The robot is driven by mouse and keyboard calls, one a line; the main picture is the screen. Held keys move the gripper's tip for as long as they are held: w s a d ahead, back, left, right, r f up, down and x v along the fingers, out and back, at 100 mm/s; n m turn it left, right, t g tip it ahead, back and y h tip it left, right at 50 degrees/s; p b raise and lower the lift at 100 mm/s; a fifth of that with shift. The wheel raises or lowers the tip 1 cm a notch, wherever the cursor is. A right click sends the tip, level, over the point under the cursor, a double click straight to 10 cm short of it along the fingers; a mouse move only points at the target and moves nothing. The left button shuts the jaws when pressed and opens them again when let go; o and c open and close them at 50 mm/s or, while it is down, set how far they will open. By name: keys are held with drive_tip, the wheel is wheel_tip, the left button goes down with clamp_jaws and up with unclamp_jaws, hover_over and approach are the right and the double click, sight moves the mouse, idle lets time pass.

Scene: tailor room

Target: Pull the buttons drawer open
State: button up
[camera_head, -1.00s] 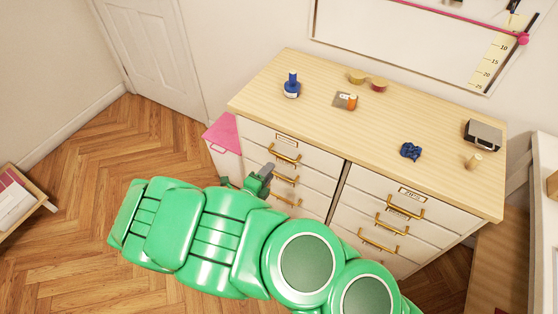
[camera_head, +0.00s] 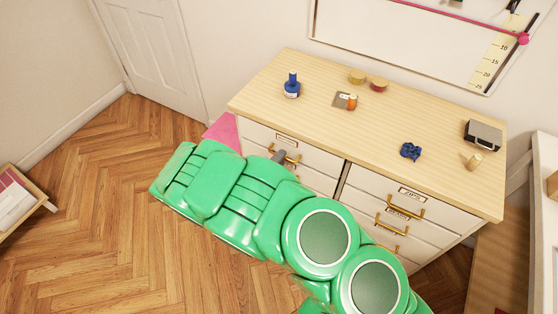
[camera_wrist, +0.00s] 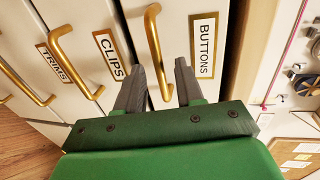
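The buttons drawer (camera_wrist: 178,22) is white with a "BUTTONS" label (camera_wrist: 204,45) and a brass bar handle (camera_wrist: 155,45). In the head view it is the top left drawer (camera_head: 258,132) of the dresser and looks shut. My gripper (camera_wrist: 160,68) is open, its two dark fingers apart with the lower part of the brass handle in the space between them. A gap shows on each side of the bar, and I cannot tell if a finger touches it. In the head view my green arm hides most of the gripper and the lower left drawers.
The clips drawer (camera_wrist: 85,20) and trims drawer (camera_wrist: 28,55) have similar brass handles. The dresser top (camera_head: 330,130) holds a blue bottle (camera_head: 291,87), a blue cloth item (camera_head: 410,151) and a dark box (camera_head: 483,134). A pink-topped bin (camera_head: 224,131) stands at the dresser's left.

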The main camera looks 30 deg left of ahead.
drive_tip(key=shift+c, duration=0.2)
clamp_jaws()
idle(1.1)
